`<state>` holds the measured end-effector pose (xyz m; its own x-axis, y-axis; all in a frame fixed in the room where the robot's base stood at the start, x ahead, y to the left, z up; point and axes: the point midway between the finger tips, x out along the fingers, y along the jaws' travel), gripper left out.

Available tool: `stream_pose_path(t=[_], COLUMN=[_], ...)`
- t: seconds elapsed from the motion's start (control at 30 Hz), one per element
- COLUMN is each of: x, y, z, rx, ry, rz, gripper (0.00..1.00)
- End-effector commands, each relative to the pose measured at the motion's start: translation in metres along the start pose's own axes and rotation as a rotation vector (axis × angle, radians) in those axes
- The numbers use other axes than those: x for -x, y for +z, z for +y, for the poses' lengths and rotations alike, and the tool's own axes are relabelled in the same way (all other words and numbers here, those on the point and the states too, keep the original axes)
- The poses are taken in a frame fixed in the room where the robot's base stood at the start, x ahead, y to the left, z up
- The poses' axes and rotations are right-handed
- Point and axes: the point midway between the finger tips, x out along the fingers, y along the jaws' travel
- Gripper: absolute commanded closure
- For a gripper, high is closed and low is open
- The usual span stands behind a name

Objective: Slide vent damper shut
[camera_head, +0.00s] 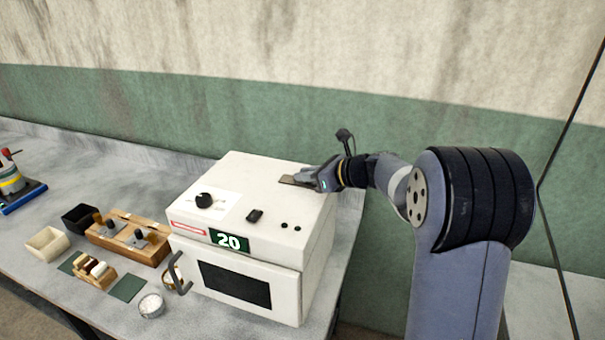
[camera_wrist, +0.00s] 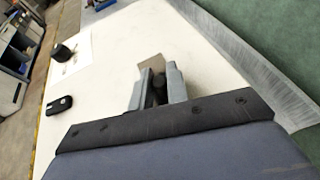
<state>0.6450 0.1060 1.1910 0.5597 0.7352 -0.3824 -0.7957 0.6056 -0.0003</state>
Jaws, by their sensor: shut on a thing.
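The vent damper is a small brown-grey plate (camera_head: 290,181) lying on top of the white oven (camera_head: 262,167). In the wrist view the plate (camera_wrist: 154,63) shows just beyond the fingertips, with a dark knob (camera_wrist: 158,84) between the fingers. My gripper (camera_head: 316,178) reaches in from the right, low over the oven's top. In the wrist view my gripper (camera_wrist: 157,80) is shut on the dark knob. The fingers hide part of the plate, and any vent opening under it cannot be seen.
The oven top has a black dial (camera_head: 204,200) and a black switch (camera_head: 254,216). Its door handle (camera_head: 178,276) sticks out in front. A wooden rack (camera_head: 128,238), a small dish (camera_head: 151,305) and boxes stand to the left. A wall is close behind.

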Motion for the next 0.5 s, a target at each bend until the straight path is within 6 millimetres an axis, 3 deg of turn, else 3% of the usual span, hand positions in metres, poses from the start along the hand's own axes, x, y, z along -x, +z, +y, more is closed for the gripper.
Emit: stream_pose_path(t=[0.3, 0.5], x=[0.0004, 0.0006], y=[-0.0013, -0.0010], z=[-0.0008, -0.0007], rx=[-0.001, -0.001], ry=[-0.002, -0.002], rz=[0.003, 0.002], gripper=[0.62, 0.62])
